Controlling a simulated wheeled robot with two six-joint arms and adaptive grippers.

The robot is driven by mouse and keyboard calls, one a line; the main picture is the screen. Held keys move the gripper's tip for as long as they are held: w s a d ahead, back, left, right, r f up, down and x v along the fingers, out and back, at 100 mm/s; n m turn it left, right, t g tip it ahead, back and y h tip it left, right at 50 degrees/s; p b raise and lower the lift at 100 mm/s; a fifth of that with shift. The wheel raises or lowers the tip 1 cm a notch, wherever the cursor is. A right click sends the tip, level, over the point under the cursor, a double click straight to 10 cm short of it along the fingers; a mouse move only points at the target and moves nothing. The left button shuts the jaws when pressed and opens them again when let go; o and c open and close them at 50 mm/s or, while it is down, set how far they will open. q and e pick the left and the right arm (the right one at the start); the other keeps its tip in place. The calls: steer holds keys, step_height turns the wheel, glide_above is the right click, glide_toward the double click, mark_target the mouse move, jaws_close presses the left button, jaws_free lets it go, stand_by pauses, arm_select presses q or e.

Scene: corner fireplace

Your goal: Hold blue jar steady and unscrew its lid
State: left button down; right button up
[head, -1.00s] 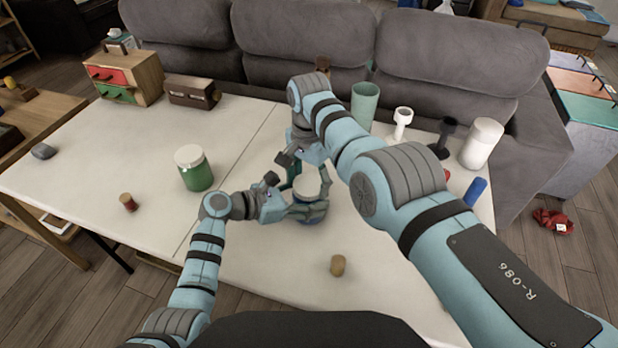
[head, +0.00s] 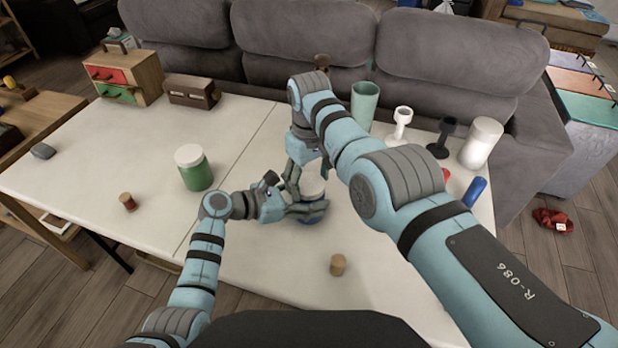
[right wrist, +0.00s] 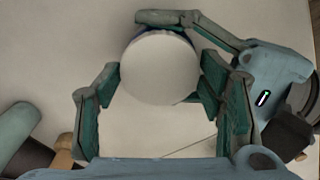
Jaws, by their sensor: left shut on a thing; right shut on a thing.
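The blue jar (head: 312,218) stands on the white table, mostly hidden by my grippers. Its round white lid (head: 313,188) is on top, and shows large in the right wrist view (right wrist: 160,68), with a sliver of blue at its far edge. My left gripper (head: 314,208) is shut on the jar's body from the left, low near the table. Its fingers also show behind the lid in the right wrist view. I cannot tell whether the lid has turned.
A green jar with a white lid (head: 195,170) stands to the left. A small cork-like piece (head: 338,265) lies in front and a reddish one (head: 128,203) at left. A green cup (head: 364,103), white cylinder (head: 481,143) and blue cylinder (head: 475,191) stand at right.

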mark_target(309, 182)
steer(key=shift+r, duration=0.15)
steer(key=shift+r, duration=0.95)
step_height(309, 182, up, 4)
steer(key=shift+w+r, duration=0.1)
arm_select(q)
steer(key=shift+c, duration=2)
jaws_free()
